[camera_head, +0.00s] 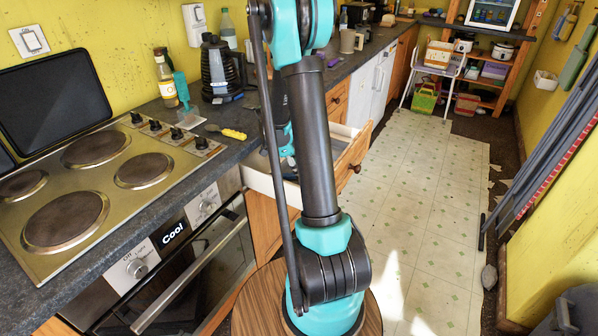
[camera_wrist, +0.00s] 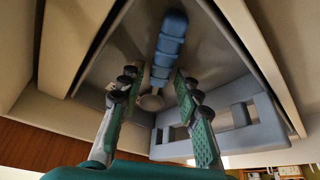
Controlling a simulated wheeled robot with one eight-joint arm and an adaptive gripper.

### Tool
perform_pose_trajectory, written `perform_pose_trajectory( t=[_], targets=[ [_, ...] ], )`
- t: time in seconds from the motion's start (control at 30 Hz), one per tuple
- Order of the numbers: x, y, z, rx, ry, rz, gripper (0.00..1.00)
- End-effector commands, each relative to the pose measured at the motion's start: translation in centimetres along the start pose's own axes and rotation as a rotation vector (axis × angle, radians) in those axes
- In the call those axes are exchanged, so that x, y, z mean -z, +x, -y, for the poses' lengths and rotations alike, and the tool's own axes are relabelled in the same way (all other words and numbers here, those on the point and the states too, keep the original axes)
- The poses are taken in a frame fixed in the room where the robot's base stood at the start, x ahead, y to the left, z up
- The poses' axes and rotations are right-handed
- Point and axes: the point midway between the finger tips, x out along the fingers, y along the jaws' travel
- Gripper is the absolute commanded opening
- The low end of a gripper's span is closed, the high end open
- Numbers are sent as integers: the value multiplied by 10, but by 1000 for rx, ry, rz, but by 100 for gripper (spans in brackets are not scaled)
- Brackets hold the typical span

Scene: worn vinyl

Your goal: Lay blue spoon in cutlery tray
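In the wrist view, a blue-handled utensil, which looks like the blue spoon (camera_wrist: 169,45), lies inside the grey cutlery tray (camera_wrist: 245,128) in the open drawer. Its lighter metal end points back toward my gripper (camera_wrist: 157,80). The two green-padded fingers are spread apart, one on each side of the spoon's line, with visible gaps; nothing is gripped. In the head view, my gripper is down at the open drawer (camera_head: 355,156), mostly hidden behind my arm. The spoon cannot be made out there.
The stove (camera_head: 95,185) and counter stand left of the drawer. A yellow-handled tool (camera_head: 228,132) lies on the counter near the stove knobs. A bottle (camera_head: 165,80) and a black coffee maker (camera_head: 218,70) stand behind. The drawer walls closely surround my gripper; the floor (camera_head: 425,190) to the right is clear.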

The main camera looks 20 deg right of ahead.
Motion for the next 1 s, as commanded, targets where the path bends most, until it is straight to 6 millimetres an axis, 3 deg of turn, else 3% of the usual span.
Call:
perform_pose_trajectory(
  t=[0.47,1.0],
  targets=[
    [4,-8,0,0,0,0,42],
    [35,-84,0,0,0,0,42]
  ],
)
